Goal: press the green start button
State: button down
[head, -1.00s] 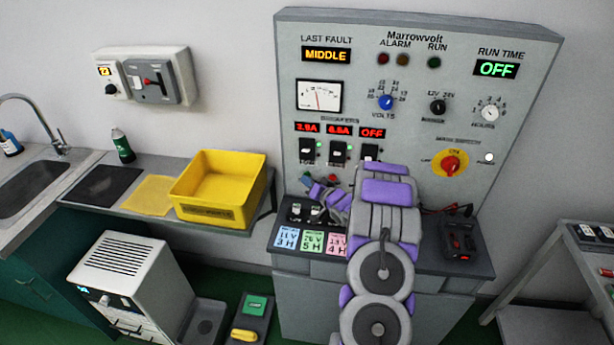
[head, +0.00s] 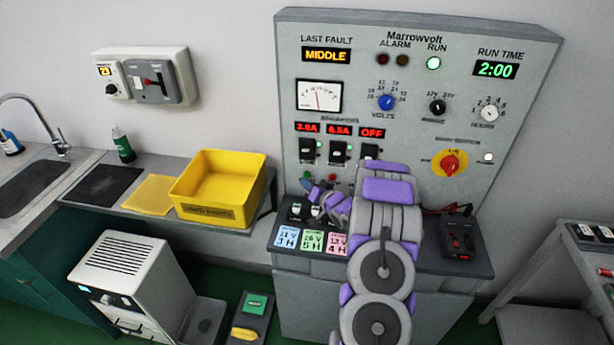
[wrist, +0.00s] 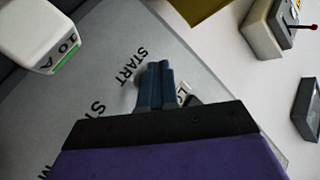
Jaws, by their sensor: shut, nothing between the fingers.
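The green start button (head: 306,174) is low on the left of the grey Marrowvolt panel (head: 420,110) in the head view, beside a red button (head: 332,178). My gripper (head: 309,184) is close to the green button, its fingers shut and empty. In the wrist view the shut fingertips (wrist: 155,66) are at the panel face beside the printed START label (wrist: 130,66). The button is not visible there; the fingers may cover it. I cannot tell whether they touch it. The RUN lamp (head: 433,63) is lit green and the RUN TIME display (head: 496,69) reads 2:00.
Breaker switches (head: 338,152) sit just above the buttons. A ledge with coloured cards (head: 312,241) and a black device (head: 458,240) lies below. A yellow bin (head: 215,211) stands on the left bench.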

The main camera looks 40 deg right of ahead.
dwell(0.3)
jog(key=shift+s+a, duration=1.65)
jog(key=shift+a, duration=0.3)
jog(key=shift+w, duration=0.1)
jog(key=shift+w+a+r+g, duration=0.2)
jog(key=shift+a+r+g, duration=0.05)
jog(key=shift+r+g, duration=0.05)
jog(key=s+a+r+n+g+h, duration=0.1)
jog(key=s+a+r+n+g, duration=0.1)
jog(key=s+a+r+g, duration=0.4)
jog(key=s+a+r+n+g+h, duration=0.1)
jog(key=s+a+r+n+g, duration=0.2)
jog(key=a, duration=0.5)
jog(key=s+a+r+n+g+y, duration=0.1)
jog(key=s+a+r+g, duration=0.1)
jog(key=s+a, duration=0.5)
jog(key=s+a+r+n+g+y, duration=0.1)
jog(key=s+a+r+g, duration=0.2)
jog(key=s+a, duration=0.4)
jog(key=s+a+r+n+g+y, duration=0.1)
jog(key=s+a, duration=0.6)
jog(key=s, duration=1)
jog(key=r+g, duration=0.1)
jog(key=g, duration=0.1)
jog(key=shift+s+r+g, duration=0.2)
jog(key=shift+s+g, duration=0.1)
jog(key=shift+s, duration=0.05)
